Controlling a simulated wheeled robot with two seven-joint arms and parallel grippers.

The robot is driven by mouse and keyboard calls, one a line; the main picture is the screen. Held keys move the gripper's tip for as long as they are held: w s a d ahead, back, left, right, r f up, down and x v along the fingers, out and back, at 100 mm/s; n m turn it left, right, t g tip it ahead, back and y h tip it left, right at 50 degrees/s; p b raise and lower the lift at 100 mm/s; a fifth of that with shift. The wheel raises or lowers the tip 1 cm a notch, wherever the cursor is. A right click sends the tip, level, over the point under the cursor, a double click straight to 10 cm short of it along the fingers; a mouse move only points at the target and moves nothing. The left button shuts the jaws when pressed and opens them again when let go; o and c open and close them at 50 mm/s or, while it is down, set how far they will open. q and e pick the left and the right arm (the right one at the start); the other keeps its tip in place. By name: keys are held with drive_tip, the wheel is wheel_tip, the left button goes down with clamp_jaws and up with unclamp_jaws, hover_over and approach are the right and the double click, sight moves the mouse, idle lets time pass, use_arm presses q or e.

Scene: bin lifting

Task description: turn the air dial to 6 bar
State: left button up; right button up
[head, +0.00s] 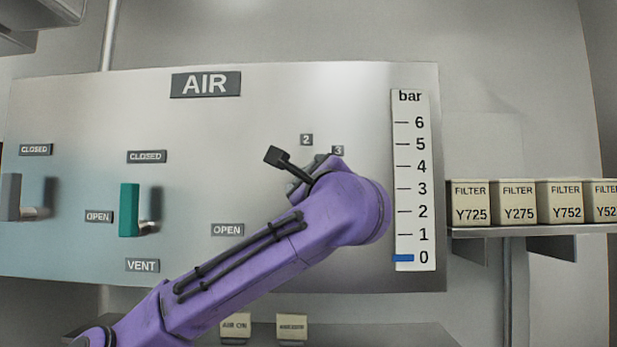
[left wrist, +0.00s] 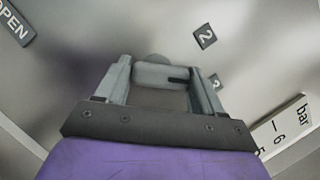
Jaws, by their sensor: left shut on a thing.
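My left gripper (left wrist: 161,68) is shut on the grey air dial (left wrist: 152,75), with one finger on each side of it in the left wrist view. The dial has a dark line near its right end. In the head view my purple arm hides the dial and most of the gripper. The bar scale (head: 411,180) runs from 0 at the bottom to 6 at the top. Its blue marker (head: 403,258) sits level with 0. Small labels 2 (head: 306,140) and 3 (head: 338,150) show just above the dial area. My right gripper is not in view.
A green lever (head: 129,210) and a grey lever (head: 11,197) stick out from the panel (head: 320,85) at the left. Several filter boxes (head: 470,203) stand on a shelf at the right. An OPEN label (head: 227,230) is left of my arm.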

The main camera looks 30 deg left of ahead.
use_arm(q)
drive_tip(key=shift+s+a+r, duration=0.1)
drive_tip(key=shift+s+r, duration=0.05)
idle(0.4)
drive_tip(key=m+t+h, duration=0.2)
drive_tip(key=m+h, duration=0.2)
drive_tip(key=m, duration=0.5)
drive_tip(key=m+t+h, duration=0.1)
drive_tip(key=m+h, duration=0.2)
drive_tip(key=m, duration=0.7)
drive_tip(key=m+t+h+b, duration=0.1)
drive_tip(key=m+h, duration=0.3)
drive_tip(key=m, duration=0.6)
drive_tip(key=shift+s+a+r+t+h, duration=0.2)
drive_tip(key=shift+a+t+h, duration=0.1)
drive_tip(key=shift+t, duration=0.5)
drive_tip(key=m, duration=0.1)
drive_tip(key=m+p, duration=0.1)
drive_tip(key=m, duration=0.1)
drive_tip(key=shift+a+f+g+h, duration=0.1)
drive_tip(key=shift+f+g+h, duration=0.1)
drive_tip(key=shift+g+h, duration=0.15)
drive_tip(key=shift+f+m+g+h, duration=0.1)
drive_tip(key=shift+m+g+h, duration=0.35)
drive_tip(key=shift+m, duration=1.05)
